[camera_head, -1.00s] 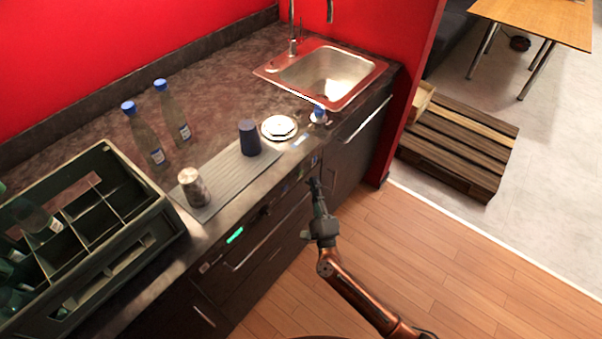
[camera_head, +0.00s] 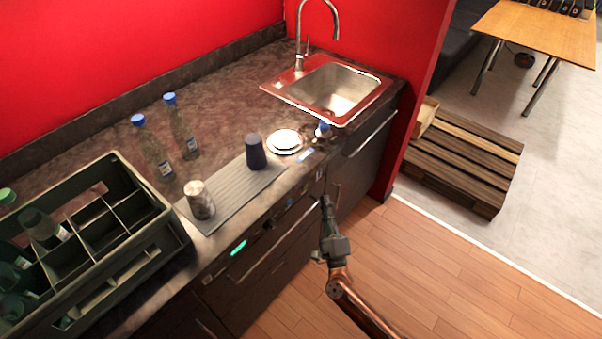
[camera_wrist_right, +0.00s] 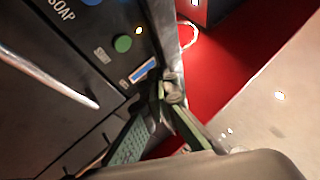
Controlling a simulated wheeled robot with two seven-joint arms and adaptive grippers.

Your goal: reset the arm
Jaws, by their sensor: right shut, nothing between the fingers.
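My right gripper (camera_head: 326,204) is in front of the counter's drawer fronts, with its arm coming up from the bottom right in the head view. It is shut and empty, and it touches nothing that I can make out. In the right wrist view its green fingers (camera_wrist_right: 165,88) come together near the front panel, which carries a green button (camera_wrist_right: 122,43) and a label reading SOAP. My left gripper is in neither view.
The counter holds a crate (camera_head: 160,200) with bottles, two blue-capped bottles (camera_head: 155,150), a metal cup (camera_head: 199,200), a dark cup (camera_head: 255,152) on a grey mat (camera_head: 232,195), and white plates (camera_head: 285,141). A sink (camera_head: 335,88) is behind. Wooden floor (camera_head: 440,270) is clear at right.

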